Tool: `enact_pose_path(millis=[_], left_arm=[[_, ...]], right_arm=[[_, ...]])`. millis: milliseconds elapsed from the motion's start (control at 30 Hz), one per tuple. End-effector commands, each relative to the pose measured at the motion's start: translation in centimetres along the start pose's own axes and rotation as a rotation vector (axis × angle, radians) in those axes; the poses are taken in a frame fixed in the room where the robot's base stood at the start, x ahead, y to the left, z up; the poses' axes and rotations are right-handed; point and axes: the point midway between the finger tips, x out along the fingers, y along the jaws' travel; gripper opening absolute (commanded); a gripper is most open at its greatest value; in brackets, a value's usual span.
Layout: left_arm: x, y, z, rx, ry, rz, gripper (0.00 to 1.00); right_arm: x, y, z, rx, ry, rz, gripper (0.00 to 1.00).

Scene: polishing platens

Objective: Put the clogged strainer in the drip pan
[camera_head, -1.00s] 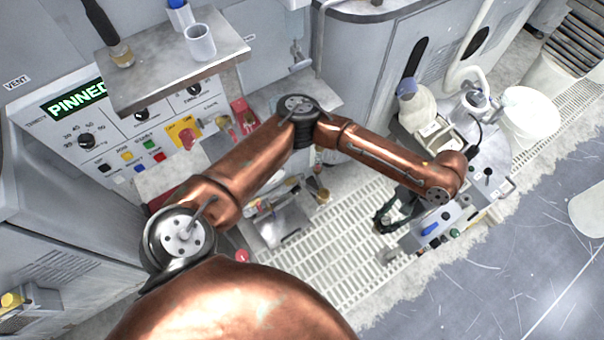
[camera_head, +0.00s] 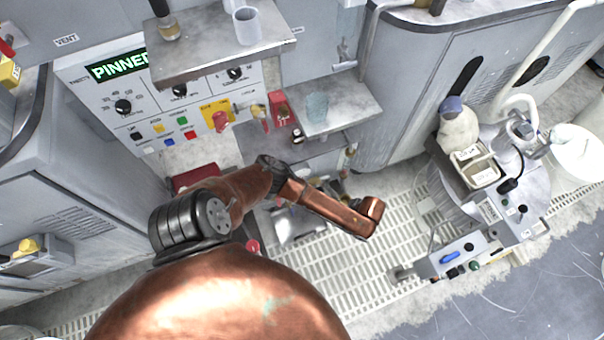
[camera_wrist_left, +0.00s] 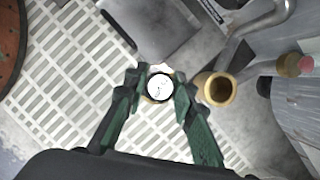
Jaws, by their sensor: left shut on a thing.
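My left gripper (camera_wrist_left: 158,84) is shut on a small round thing with a white, dark-flecked face and a dark rim, which looks like the clogged strainer (camera_wrist_left: 159,88). It is held above the slatted floor grating in the left wrist view. A grey metal tray-like surface (camera_wrist_left: 160,28), perhaps the drip pan, lies just beyond the fingertips. In the head view, a shiny grey pan-like piece (camera_head: 296,226) shows partly behind my copper arm. That arm hides the left gripper there. My right gripper is in neither view.
A hollow brass cylinder (camera_wrist_left: 218,89) stands close right of the fingers. A round machine with a control box (camera_head: 460,258) stands right. Pale grating (camera_head: 350,275) lies open between.

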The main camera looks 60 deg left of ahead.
Motion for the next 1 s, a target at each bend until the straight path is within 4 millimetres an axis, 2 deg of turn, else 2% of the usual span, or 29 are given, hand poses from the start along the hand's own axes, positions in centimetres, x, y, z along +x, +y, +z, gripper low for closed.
enact_pose_path(millis=[33,133,233,400,567,800,1000], left_arm=[[2.3,0.6,1.5,0.049,-0.004,-0.014,0.00],[5.1,1.1,3.5,0.148,-0.002,-0.057,0.00],[7.0,1.4,5.2,0.225,-0.001,-0.092,0.00],[8.6,1.8,6.5,0.296,0.002,-0.125,0.00],[10.2,1.9,6.2,0.311,0.001,-0.128,0.00],[13.4,2.0,4.8,0.311,0.000,-0.126,0.00],[14.6,1.8,4.3,0.310,0.002,-0.129,0.00]], right_arm=[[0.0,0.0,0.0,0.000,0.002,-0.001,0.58],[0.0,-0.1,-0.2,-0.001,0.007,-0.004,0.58],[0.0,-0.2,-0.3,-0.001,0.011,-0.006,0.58],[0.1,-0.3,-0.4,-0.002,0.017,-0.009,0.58],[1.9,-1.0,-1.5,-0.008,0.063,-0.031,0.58],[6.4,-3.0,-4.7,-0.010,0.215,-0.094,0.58],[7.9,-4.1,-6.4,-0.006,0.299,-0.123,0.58]])
